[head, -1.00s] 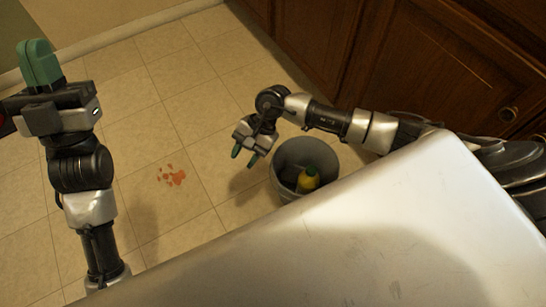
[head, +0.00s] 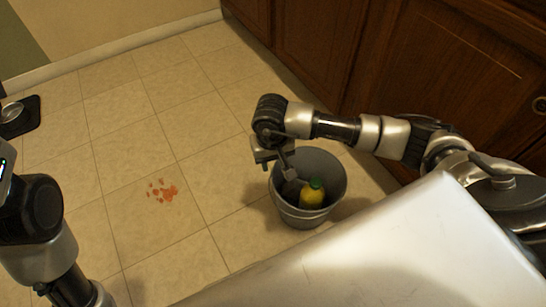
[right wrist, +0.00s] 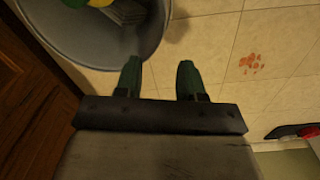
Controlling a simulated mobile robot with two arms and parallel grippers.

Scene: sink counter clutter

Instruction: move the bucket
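The grey bucket (head: 312,217) stands upright on the tiled floor, just beyond the pale surface in front of me. A yellow bottle with a green cap (head: 312,194) is inside it. My right gripper (head: 272,163) is at the bucket's left rim; its fingertips are hard to make out in the head view. In the right wrist view the right gripper's green fingers (right wrist: 160,68) are apart. The bucket (right wrist: 112,52) is at the upper left there, its rim close to the left fingertip; contact cannot be told. My left gripper is outside the frames.
Orange-red spots (head: 162,190) mark the floor left of the bucket. Dark wooden cabinets (head: 330,55) stand behind and to the right. A dark mat (head: 20,124) with an object on it lies at the far left.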

